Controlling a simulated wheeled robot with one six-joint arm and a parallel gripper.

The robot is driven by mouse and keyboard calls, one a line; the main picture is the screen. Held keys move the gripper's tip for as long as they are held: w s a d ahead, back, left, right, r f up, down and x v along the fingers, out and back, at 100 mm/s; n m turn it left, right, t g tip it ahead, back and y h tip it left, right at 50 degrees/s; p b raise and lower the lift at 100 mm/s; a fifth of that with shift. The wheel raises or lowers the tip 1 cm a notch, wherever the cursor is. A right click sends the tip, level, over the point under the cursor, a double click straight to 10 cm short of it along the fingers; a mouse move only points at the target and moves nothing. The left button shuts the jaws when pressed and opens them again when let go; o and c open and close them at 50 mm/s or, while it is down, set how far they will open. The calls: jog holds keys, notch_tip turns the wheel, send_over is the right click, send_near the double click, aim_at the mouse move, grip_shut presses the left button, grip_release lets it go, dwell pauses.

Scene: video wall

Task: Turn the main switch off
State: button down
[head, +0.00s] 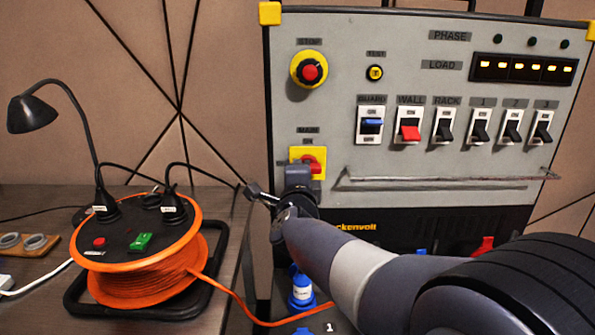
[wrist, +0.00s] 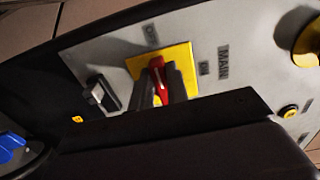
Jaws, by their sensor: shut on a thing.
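The main switch is a red handle (head: 314,162) on a yellow plate (head: 323,153), on the grey panel under the stop button. An ON label is above the plate. In the wrist view the red handle (wrist: 157,70) stands between my two fingertips (wrist: 161,84), with the yellow plate (wrist: 191,58) behind. My gripper (head: 301,178) is shut on the handle and hides its lower left part in the head view. In the wrist view the handle's visible length runs up the picture; its exact setting is hard to tell. A faint label there is beyond the plate's upper edge.
The red stop button (head: 309,73) is above the main switch. Several rocker switches, with the blue guard switch (head: 371,126) nearest, are to the right. A metal rail (head: 445,177) crosses the panel below them. An orange cable reel (head: 146,278) stands on the table at left.

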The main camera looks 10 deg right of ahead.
dwell(0.3)
jog(key=c, duration=1.4)
grip_release()
jog(key=s, duration=0.3)
jog(key=s+a+p, duration=0.1)
jog(key=s, duration=0.3)
jog(key=s+a, duration=0.1)
jog(key=s, duration=0.2)
jog(key=shift+s+p, duration=0.3)
jog(key=shift+p, duration=0.05)
